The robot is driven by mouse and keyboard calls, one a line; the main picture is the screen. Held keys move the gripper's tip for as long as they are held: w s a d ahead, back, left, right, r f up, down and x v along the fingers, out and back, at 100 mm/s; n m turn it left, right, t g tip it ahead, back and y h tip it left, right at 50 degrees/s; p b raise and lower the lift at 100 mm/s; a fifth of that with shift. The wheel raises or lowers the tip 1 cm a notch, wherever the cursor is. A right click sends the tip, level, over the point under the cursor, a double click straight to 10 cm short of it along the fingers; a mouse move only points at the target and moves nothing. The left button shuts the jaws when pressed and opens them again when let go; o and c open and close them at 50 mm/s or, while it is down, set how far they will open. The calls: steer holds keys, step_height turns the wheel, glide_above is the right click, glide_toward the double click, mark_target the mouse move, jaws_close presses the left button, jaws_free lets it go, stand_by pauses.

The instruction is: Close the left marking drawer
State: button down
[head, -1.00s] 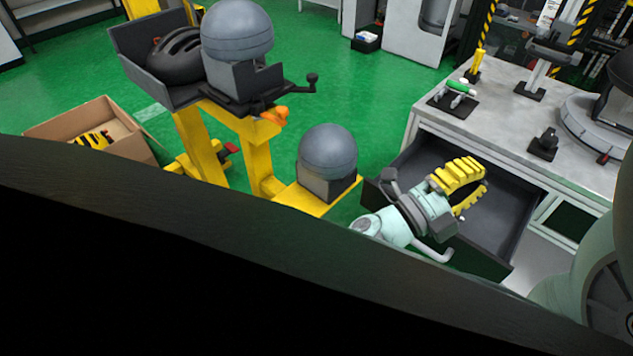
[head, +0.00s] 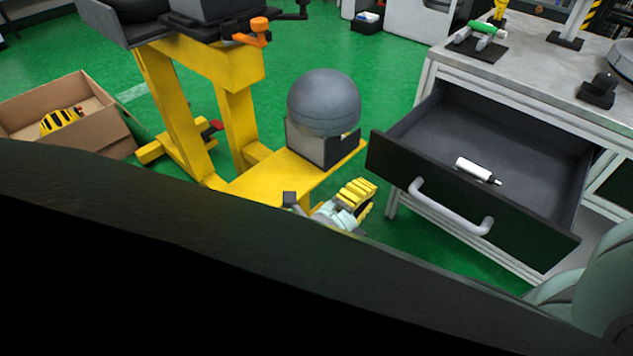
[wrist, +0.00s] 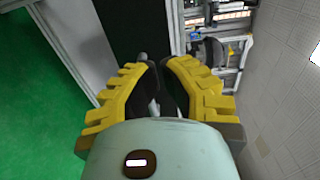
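The left marking drawer (head: 466,205) is pulled far out of the workbench at the right of the head view. Its dark front carries a pale bar handle (head: 450,212). A white marker (head: 477,170) lies inside on the drawer floor. My gripper (head: 368,192), with yellow ribbed fingers, is low and left of the drawer front, apart from it and partly hidden by my dark body edge. In the wrist view its fingertips (wrist: 160,65) are nearly together, with nothing seen held. A dark panel, likely the drawer front (wrist: 140,30), shows beyond them.
A yellow stand (head: 235,105) with a grey domed object (head: 324,103) on its base is close to my gripper's left. A cardboard box (head: 105,118) sits farther left. The workbench top (head: 520,75) holds several tools. Green floor is open behind.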

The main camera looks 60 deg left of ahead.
mark_target(406, 155)
steer(key=b+x, duration=0.1)
steer(key=x, duration=1.1)
steer(key=shift+w+r, duration=0.1)
steer(key=shift+w, duration=0.35)
steer(key=shift+w, duration=0.1)
